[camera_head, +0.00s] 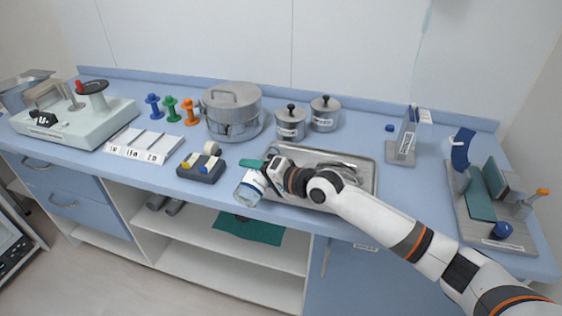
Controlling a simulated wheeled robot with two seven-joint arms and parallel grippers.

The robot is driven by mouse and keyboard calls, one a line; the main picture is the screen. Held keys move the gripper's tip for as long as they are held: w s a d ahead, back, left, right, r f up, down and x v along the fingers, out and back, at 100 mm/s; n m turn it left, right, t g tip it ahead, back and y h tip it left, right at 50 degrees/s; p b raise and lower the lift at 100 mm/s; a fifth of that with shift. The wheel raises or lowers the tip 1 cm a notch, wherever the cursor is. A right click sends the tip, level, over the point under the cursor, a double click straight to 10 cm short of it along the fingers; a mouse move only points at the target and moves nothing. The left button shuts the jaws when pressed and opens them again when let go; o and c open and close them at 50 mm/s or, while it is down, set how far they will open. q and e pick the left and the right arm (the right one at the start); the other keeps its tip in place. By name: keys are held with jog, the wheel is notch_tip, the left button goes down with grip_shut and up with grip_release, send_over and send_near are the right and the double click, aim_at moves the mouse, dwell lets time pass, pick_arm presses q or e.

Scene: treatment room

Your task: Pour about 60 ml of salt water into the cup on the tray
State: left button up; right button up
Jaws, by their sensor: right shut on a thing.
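My right gripper (270,172) is shut on a clear bottle (247,190) with a white and blue label. The bottle is tilted and hangs by the counter's front edge, at the left end of the metal tray (366,185). My right arm crosses over the tray from the right and hides much of it. Some shiny metal item (345,168) shows on the tray behind my wrist. I cannot clearly make out the cup; it may be hidden by my gripper and arm. A small green piece (250,163) shows beside the gripper. My left gripper is not in view.
Left of the tray are a dark block with a tape roll (203,165) and a white marked tray (143,145). Behind stand a large steel pot (233,112) and two lidded jars (290,123). At right are a grey stand (403,145) and an organiser (490,205).

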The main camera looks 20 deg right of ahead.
jog(key=shift+w+d+m, duration=0.2)
jog(key=shift+m, duration=0.2)
jog(key=shift+m+g+y, duration=0.3)
jog(key=shift+m+g, duration=0.1)
jog(key=shift+m, duration=0.3)
dwell(0.3)
jog(key=shift+s+a, duration=0.25)
jog(key=shift+a, duration=0.05)
dwell(0.4)
jog(key=shift+r+m, duration=0.15)
jog(key=shift+m, duration=0.15)
dwell(1.4)
jog(key=shift+s+a+f+b, duration=0.1)
jog(key=shift+f+b, duration=0.3)
jog(key=shift+f, duration=0.05)
jog(key=shift+r+n+t, duration=0.3)
jog(key=shift+r+n, duration=0.1)
jog(key=shift+n, duration=0.5)
jog(key=shift+s+a+n+p, duration=0.2)
jog(key=shift+n+p, duration=0.3)
jog(key=shift+n, duration=0.1)
jog(key=shift+w+d+f+n+t+h, duration=0.1)
jog(key=shift+w+f+n+t+h, duration=0.05)
jog(key=shift+n+t+h, duration=0.3)
